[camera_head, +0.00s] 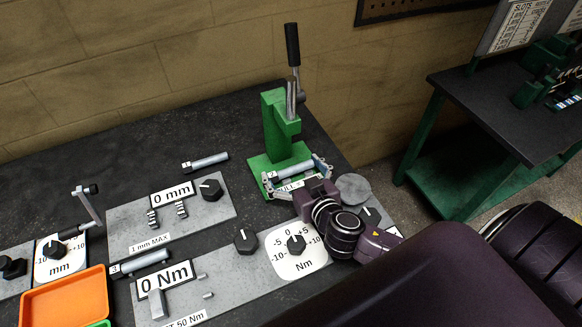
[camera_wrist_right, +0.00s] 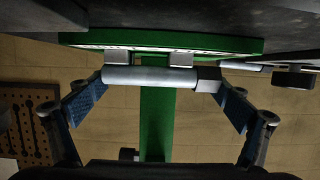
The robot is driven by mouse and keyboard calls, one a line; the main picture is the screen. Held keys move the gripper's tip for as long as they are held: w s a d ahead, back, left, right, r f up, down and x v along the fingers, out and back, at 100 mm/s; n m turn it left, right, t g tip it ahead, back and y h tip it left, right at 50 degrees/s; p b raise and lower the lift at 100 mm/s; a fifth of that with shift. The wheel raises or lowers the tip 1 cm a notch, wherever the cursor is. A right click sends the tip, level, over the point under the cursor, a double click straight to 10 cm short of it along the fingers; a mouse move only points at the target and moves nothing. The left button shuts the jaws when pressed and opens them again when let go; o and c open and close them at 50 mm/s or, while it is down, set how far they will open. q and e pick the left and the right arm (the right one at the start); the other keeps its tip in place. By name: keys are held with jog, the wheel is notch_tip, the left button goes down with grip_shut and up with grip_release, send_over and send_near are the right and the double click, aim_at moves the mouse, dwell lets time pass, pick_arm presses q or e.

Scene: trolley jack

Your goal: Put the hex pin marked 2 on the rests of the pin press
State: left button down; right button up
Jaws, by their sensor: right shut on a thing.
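The green pin press (camera_head: 277,130) stands at the back of the bench, its dark lever up. My right gripper (camera_head: 298,176) is at its front, shut on a grey hex pin (camera_head: 291,172), with one finger at each end. In the right wrist view, which looks upside down, the pin (camera_wrist_right: 155,77) lies level along the two pale rests (camera_wrist_right: 181,60) on the green base. It touches them or is very close; I cannot tell which. I cannot read its number clearly. My left gripper is not in view.
A pin marked 1 (camera_head: 207,161) lies on the bench left of the press. A pin marked 3 (camera_head: 142,263) lies by the 0 Nm gauge plate. An orange tray (camera_head: 62,298) is at front left. Knobs and a round grey plate (camera_head: 353,187) are close to my right wrist.

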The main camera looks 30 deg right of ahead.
jog(key=shift+f, duration=0.15)
jog(key=o, duration=1.2)
jog(key=shift+o, duration=0.2)
jog(key=shift+r, duration=0.25)
jog(key=b+v, duration=0.3)
jog(key=v, duration=0.7)
jog(key=shift+s+f, duration=0.15)
jog(key=shift+s, duration=0.05)
jog(key=shift+v, duration=0.85)
